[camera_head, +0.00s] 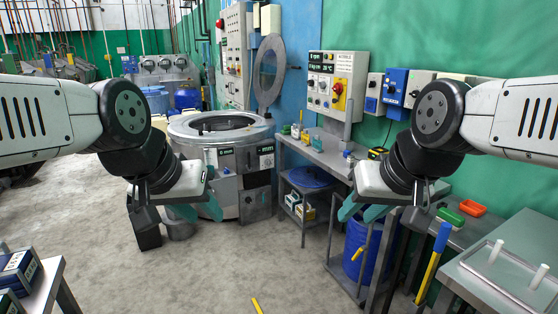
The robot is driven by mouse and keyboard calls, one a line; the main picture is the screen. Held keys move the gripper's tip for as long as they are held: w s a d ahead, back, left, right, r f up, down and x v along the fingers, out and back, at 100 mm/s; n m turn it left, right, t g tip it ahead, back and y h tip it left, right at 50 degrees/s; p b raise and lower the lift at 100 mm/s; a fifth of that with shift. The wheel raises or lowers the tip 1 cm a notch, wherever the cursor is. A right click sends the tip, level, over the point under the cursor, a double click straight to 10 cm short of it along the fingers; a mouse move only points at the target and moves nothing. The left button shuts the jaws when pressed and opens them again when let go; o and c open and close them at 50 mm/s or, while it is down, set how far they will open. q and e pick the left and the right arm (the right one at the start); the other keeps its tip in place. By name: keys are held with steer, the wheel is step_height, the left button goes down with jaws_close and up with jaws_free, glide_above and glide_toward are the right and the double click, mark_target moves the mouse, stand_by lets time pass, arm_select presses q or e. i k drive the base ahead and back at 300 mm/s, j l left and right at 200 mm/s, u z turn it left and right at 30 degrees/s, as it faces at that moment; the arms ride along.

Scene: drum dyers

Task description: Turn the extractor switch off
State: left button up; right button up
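A round steel drum machine (222,160), probably the extractor, stands at centre left with its round lid (269,70) raised. A grey control panel (334,65) hangs on the wall to its right, with lit green displays and a red knob on a yellow plate (338,88). Blue and grey switch boxes (397,86) hang right of it. Labels are too small to tell which switch is the extractor's. My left gripper (198,210) hangs before the drum, open and empty. My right gripper (362,210) hangs before the bench, open and empty. Both are well apart from the panel.
A grey bench (322,152) with small items stands below the panel. A blue barrel (362,250) stands under the right-hand side. A table with a tray (505,280) is at lower right, boxes (18,272) at lower left. The middle floor is mostly clear.

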mark_target(337, 88)
steer(key=i+j+u, duration=0.1)
steer(key=i+u, duration=0.2)
steer(key=i, duration=1.35)
steer(key=i+l+z, duration=0.15)
steer(key=i+z, duration=0.7)
steer(key=i+j+z, duration=0.25)
steer(key=i+z, duration=0.15)
steer(key=i, duration=0.55)
steer(key=u, duration=0.05)
